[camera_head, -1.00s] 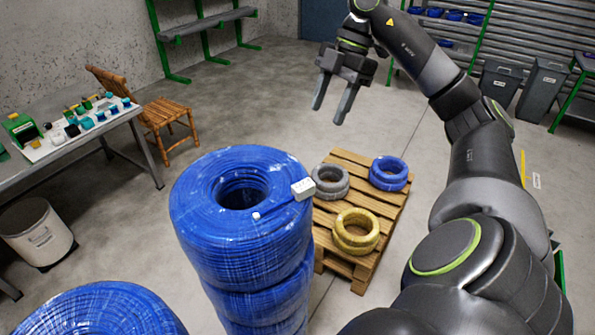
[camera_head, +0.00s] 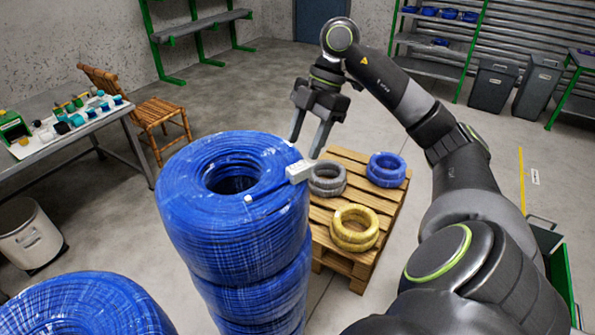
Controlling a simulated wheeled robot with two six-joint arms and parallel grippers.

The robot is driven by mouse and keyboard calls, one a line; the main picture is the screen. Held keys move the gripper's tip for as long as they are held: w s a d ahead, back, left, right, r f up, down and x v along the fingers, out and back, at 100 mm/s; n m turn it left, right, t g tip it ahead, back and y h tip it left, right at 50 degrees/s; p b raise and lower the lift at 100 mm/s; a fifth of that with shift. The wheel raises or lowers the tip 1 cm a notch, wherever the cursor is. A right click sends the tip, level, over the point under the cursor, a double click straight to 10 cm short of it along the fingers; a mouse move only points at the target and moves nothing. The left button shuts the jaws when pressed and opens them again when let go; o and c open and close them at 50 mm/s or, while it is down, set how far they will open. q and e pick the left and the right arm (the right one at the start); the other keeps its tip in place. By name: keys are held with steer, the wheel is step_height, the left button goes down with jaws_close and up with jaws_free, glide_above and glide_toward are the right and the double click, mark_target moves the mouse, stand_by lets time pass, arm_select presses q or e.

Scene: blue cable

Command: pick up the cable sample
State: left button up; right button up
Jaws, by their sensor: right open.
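The cable sample looks like a short blue piece (camera_head: 272,188) with a white block (camera_head: 298,171) at its right end and a small white tip at its left end. It lies across the top right of a tall stack of blue cable coils (camera_head: 232,240). My right gripper (camera_head: 304,150) is open, fingers pointing down, and appears just above the white block in the picture. The fingertips look empty; how far they are from the block in depth I cannot tell. My left gripper is not in view.
A wooden pallet (camera_head: 325,215) behind the stack holds grey (camera_head: 327,179), blue (camera_head: 386,170) and yellow (camera_head: 354,228) coils. Another blue coil (camera_head: 85,308) stands at the lower left. A table (camera_head: 75,138), chair (camera_head: 155,117) and white bin (camera_head: 28,235) are at left.

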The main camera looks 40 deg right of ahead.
mark_target(296, 167)
steer(key=p+x, duration=0.1)
steer(key=x, duration=0.3)
steer(key=shift+s+p, duration=0.2)
steer(key=shift+p, duration=0.2)
steer(key=shift+w+a+f, duration=0.1)
steer(key=shift+f, duration=0.4)
jaws_close()
steer(key=shift+r, duration=0.55)
step_height(296, 167, up, 6)
steer(key=shift+r+b, duration=0.1)
steer(key=shift+b, duration=0.7)
step_height(296, 167, up, 2)
steer(key=shift+r+p, duration=0.1)
steer(key=shift+p, duration=0.65)
